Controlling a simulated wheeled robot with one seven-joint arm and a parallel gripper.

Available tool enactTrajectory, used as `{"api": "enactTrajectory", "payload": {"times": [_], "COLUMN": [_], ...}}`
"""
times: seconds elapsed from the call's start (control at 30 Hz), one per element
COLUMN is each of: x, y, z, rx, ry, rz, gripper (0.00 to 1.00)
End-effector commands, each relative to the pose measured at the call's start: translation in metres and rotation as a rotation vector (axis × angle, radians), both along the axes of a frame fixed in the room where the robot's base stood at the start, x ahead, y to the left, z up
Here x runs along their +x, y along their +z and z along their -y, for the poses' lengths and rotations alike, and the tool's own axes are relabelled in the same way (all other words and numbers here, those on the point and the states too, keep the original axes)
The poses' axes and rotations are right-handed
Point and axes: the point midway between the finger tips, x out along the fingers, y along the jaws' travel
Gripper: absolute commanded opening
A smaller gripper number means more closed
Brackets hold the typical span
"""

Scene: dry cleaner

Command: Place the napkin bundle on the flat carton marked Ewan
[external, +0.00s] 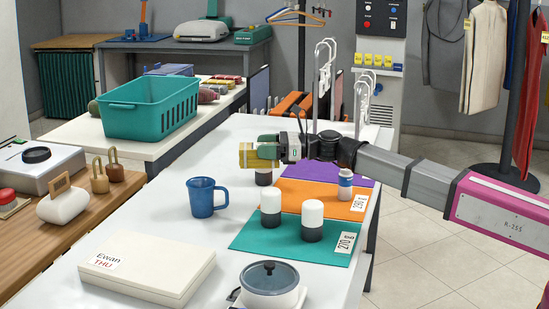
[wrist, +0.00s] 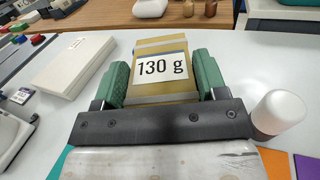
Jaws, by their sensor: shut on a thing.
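My gripper (external: 268,152) is shut on a mustard-yellow bundle (external: 255,155), which I take to be the napkin bundle. In the wrist view the bundle (wrist: 160,70) lies between the two green fingers (wrist: 160,82) and bears a white label reading "130 g". My gripper holds it above the white table, behind the blue mug. The flat white carton (external: 150,270) marked "Ewan THU" lies at the table's front left, apart from the bundle. Its top looks bare. A flat white box at the left of the wrist view (wrist: 68,65) looks like the same carton.
A blue mug (external: 205,198) stands between my gripper and the carton. Several white-and-dark containers (external: 312,218) stand around the teal mat (external: 265,238) and orange mat (external: 295,198). A lidded pot (external: 269,280) is right of the carton. A teal basket (external: 150,108) is farther back.

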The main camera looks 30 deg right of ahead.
Motion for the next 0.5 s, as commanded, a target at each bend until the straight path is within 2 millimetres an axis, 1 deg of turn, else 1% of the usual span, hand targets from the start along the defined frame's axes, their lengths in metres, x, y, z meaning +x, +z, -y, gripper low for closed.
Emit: {"api": "enactTrajectory", "payload": {"times": [0.03, 0.1, 0.17, 0.2, 0.27, 0.3, 0.37, 0.4, 0.47, 0.5], "x": [-0.008, -0.021, -0.032, -0.040, -0.052, -0.060, -0.073, -0.083, -0.097, -0.106], "y": [0.002, 0.003, 0.005, 0.006, 0.007, 0.008, 0.010, 0.011, 0.012, 0.013], "z": [-0.023, -0.049, -0.072, -0.087, -0.109, -0.123, -0.145, -0.159, -0.180, -0.194], "rx": [0.001, 0.001, 0.001, 0.001, 0.001, 0.001, 0.001, 0.001, 0.001, 0.001], "ry": [0.024, 0.052, 0.076, 0.093, 0.118, 0.133, 0.157, 0.174, 0.198, 0.213], "rz": [0.000, 0.000, 0.000, 0.000, 0.000, 0.001, 0.001, 0.001, 0.001, 0.001], "gripper": [0.39, 0.39, 0.39, 0.39, 0.39, 0.39, 0.39, 0.39, 0.39, 0.39]}}
